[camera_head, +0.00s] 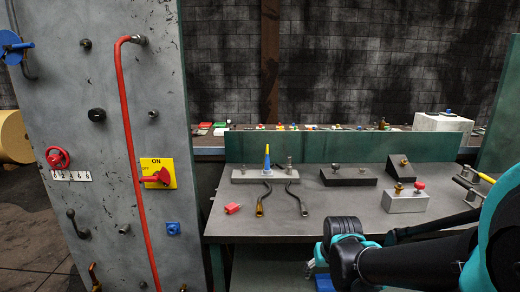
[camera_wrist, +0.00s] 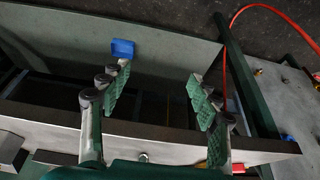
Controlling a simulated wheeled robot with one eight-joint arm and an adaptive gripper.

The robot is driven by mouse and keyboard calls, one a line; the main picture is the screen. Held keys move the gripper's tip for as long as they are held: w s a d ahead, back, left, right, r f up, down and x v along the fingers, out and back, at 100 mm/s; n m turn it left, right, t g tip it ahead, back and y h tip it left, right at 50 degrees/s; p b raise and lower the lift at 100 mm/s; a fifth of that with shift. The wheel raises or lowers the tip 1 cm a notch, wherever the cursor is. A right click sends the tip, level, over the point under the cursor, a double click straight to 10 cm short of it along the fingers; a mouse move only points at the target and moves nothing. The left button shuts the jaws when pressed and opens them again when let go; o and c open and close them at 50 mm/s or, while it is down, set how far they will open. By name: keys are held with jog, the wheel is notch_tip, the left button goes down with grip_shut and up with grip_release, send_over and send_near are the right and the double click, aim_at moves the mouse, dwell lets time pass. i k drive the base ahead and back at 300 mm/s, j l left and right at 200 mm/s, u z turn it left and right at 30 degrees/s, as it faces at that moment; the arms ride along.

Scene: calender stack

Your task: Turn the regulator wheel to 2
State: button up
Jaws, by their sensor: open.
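The red regulator wheel (camera_head: 57,157) is on the grey upright panel (camera_head: 95,215) at the left of the head view. A white scale plate (camera_head: 72,176) with dark marks sits just below it; its numbers and the wheel's setting are too small to read. My gripper (camera_wrist: 158,88) is open in the wrist view, its two green-padded fingers wide apart with nothing between them. The wheel does not show in the wrist view. In the head view my arm is at the lower right, far from the wheel.
A red hose (camera_head: 124,120) runs down the panel. A red handle (camera_head: 156,177) on a yellow ON plate (camera_head: 155,166), knobs and a blue wheel (camera_head: 10,47) stick out of it. The workbench (camera_head: 330,221) holds tools and blocks. A blue piece (camera_wrist: 122,48) lies beyond my left finger.

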aim_at(54, 160)
jog(key=u, duration=1.7)
